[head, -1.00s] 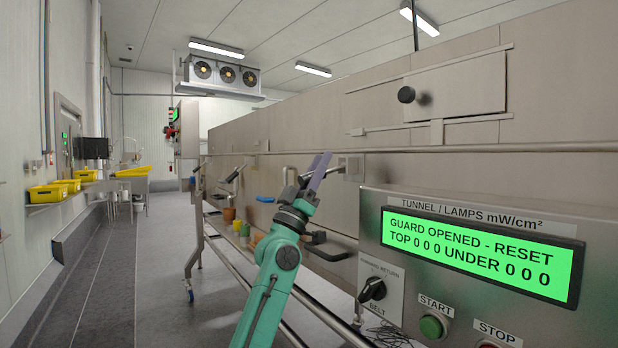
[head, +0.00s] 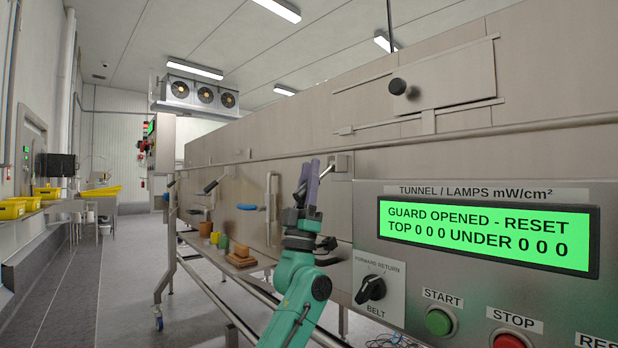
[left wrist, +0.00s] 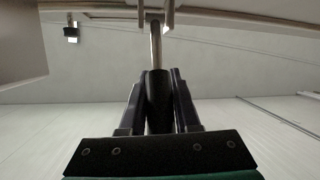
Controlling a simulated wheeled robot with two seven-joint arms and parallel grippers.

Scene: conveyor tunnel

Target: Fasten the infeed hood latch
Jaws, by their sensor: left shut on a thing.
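The infeed hood latch shows as a metal bracket (head: 342,163) on the tunnel's side, with a lever reaching toward my left gripper (head: 308,180). In the left wrist view the lever has a black grip (left wrist: 159,100) on a metal rod (left wrist: 156,45). The fingers of my left gripper (left wrist: 160,92) are shut on the black grip, one on each side. In the head view the fingers point up and hide most of the grip. A second latch lever with a black grip (head: 211,186) hangs tilted farther along the tunnel. My right gripper is not in view.
The control panel display (head: 487,236) reads "GUARD OPENED - RESET". A belt selector (head: 371,289), green start button (head: 439,322) and red stop button (head: 508,341) sit below. Cups, brown blocks (head: 240,257) and a vertical handle (head: 271,200) are beyond the gripper. The aisle floor is clear.

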